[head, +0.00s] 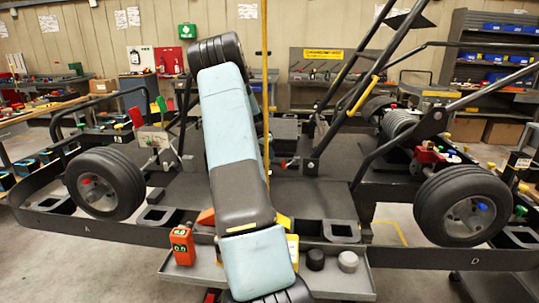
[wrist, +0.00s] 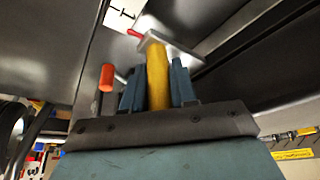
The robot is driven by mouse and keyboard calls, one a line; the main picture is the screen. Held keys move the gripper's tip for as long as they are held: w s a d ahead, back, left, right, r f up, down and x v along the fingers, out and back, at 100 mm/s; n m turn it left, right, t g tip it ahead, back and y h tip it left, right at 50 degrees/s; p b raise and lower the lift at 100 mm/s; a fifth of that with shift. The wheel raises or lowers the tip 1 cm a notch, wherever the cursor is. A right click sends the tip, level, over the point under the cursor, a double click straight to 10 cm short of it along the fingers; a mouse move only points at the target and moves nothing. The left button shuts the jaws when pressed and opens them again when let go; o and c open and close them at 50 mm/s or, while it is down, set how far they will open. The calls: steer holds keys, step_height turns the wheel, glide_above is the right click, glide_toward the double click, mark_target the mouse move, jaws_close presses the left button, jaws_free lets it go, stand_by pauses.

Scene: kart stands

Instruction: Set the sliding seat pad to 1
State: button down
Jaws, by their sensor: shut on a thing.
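In the wrist view my gripper (wrist: 157,78) is shut on a yellow handle (wrist: 158,88), with one blue-grey finger on each side of it. A flat silver piece (wrist: 165,50) crosses the end of the handle. A small red tip (wrist: 135,33) shows beside it, near a white plate (wrist: 121,15) with dark marks; I cannot read a number there. I cannot clearly make out the seat pad itself. In the head view my arm hides my gripper and the middle of the kart.
An orange peg (wrist: 106,77) stands just left of my fingers. Dark metal panels surround the handle closely. In the head view, the kart's tyres (head: 105,183) (head: 463,206) stand at both sides, and a grey tray (head: 340,280) with an orange meter (head: 182,246) lies in front.

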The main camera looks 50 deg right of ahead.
steer(key=shift+s+d, duration=0.2)
steer(key=shift+s, duration=0.05)
steer(key=c, duration=1)
jaws_free()
steer(key=shift+o, duration=0.2)
steer(key=shift+a+r, duration=0.1)
steer(key=shift+a+r, duration=0.1)
steer(key=shift+r, duration=0.2)
steer(key=v, duration=1.3)
